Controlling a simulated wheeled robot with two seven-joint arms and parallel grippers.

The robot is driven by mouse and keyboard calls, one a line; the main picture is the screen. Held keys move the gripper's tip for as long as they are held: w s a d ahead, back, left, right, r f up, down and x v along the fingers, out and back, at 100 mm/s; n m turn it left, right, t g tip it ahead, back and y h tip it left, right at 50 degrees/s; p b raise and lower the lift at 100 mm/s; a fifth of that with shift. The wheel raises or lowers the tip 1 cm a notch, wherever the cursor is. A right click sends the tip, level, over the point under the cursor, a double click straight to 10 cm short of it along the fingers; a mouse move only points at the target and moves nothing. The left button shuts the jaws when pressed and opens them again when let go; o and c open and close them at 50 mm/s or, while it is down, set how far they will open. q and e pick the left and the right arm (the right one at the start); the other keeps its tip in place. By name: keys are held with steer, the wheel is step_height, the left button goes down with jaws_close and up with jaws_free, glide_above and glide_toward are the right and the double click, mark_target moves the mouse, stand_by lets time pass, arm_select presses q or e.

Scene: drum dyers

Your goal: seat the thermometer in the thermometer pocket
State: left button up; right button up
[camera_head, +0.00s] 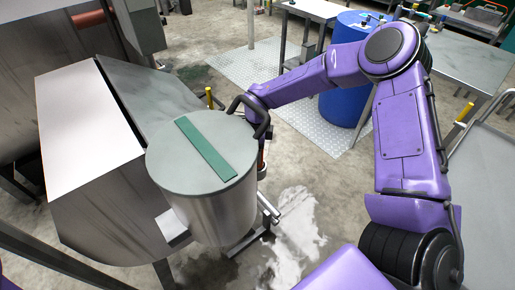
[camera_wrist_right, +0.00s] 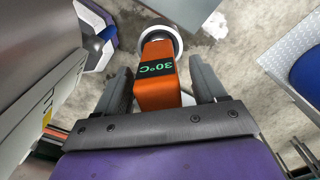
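The thermometer has an orange body (camera_wrist_right: 156,78) with a dark display reading 30°C and a pale round end (camera_wrist_right: 162,38) pointing away from the wrist. In the head view my right gripper (camera_head: 262,128) is just right of the steel drum, and only a little orange of the thermometer (camera_head: 262,153) shows. The drum partly hides both. I cannot make out the thermometer pocket. My left gripper is not in view.
The steel drum (camera_head: 215,205) has a flat lid with a green strip (camera_head: 206,149). A large metal housing (camera_head: 95,150) stands against its left. A blue barrel (camera_head: 345,75) stands behind my right arm. Wet floor (camera_head: 295,235) lies open at the drum's right.

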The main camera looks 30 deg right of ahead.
steer(key=shift+r, duration=0.3)
step_height(320, 180, up, 11)
steer(key=shift+f+b, duration=0.15)
steer(key=shift+b, duration=1.1)
steer(key=shift+r, duration=0.55)
